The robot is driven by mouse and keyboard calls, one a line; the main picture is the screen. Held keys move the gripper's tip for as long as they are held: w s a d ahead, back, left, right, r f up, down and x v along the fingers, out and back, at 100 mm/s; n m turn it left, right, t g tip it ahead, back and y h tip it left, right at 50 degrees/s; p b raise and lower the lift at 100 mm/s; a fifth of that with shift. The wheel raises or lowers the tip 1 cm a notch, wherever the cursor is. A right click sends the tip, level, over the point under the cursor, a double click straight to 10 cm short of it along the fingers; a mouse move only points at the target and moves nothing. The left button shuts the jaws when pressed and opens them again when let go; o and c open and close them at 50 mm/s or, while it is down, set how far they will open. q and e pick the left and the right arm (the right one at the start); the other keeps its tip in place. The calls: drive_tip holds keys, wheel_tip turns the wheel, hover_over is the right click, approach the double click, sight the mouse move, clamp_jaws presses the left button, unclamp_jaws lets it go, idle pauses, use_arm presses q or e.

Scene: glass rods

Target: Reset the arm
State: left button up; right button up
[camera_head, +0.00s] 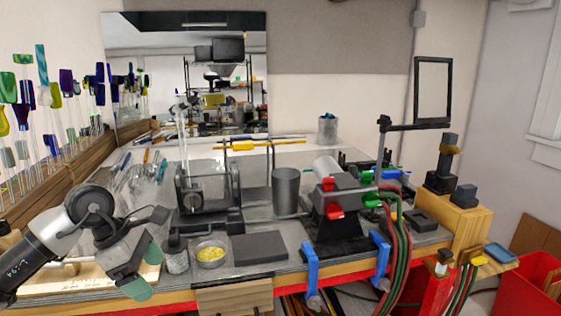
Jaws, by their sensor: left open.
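My left arm (38,258) comes in from the lower left. My left gripper (145,270) is open at its end, pointing down and to the right, with teal-tipped fingers. Nothing shows between the fingers. It is over the front left part of the workbench (262,272), near a light wooden board (62,284). I cannot tell whether it touches the board. My right gripper is not in view.
A small jar (177,255), a dish of yellow bits (211,252) and a dark flat block (259,247) lie right of the gripper. A black metal stand (207,195) is behind. A torch with red and green hoses (336,205) stands right. Glass rods (45,125) line the left wall.

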use_arm(q)
drive_tip(key=s+d+r+n+t+h, duration=0.15)
drive_tip(key=d+n+h, duration=0.25)
drive_tip(key=d+h, duration=0.4)
drive_tip(key=s+d+r+n+t+h, duration=0.1)
drive_tip(key=s+d+n+t+h, duration=0.15)
drive_tip(key=d+h, duration=0.6)
drive_tip(key=s+a+f+n+t+y, duration=0.1)
drive_tip(key=a+f+n+t+y, duration=0.45)
drive_tip(key=n+y, duration=0.85)
drive_tip(key=s+a+f+n+t+y, duration=0.2)
drive_tip(key=a+f+n+t+y, duration=0.35)
drive_tip(key=n, duration=1.65)
drive_tip(key=s+a+f+n+g+y, duration=0.1)
drive_tip(key=s+f+n+g, duration=0.4)
drive_tip(key=s+f, duration=0.4)
drive_tip(key=s+f+n+g+y, duration=0.1)
drive_tip(key=s+f+n+g, duration=0.2)
drive_tip(key=s+f+g, duration=0.65)
drive_tip(key=s+f, duration=0.2)
drive_tip(key=f, duration=1)
drive_tip(key=s+f, duration=0.2)
drive_tip(key=f, duration=1)
drive_tip(key=s+a+f, duration=0.3)
drive_tip(key=s+f, duration=1.2)
drive_tip(key=shift+s+f, duration=0.35)
drive_tip(key=shift+f, duration=0.05)
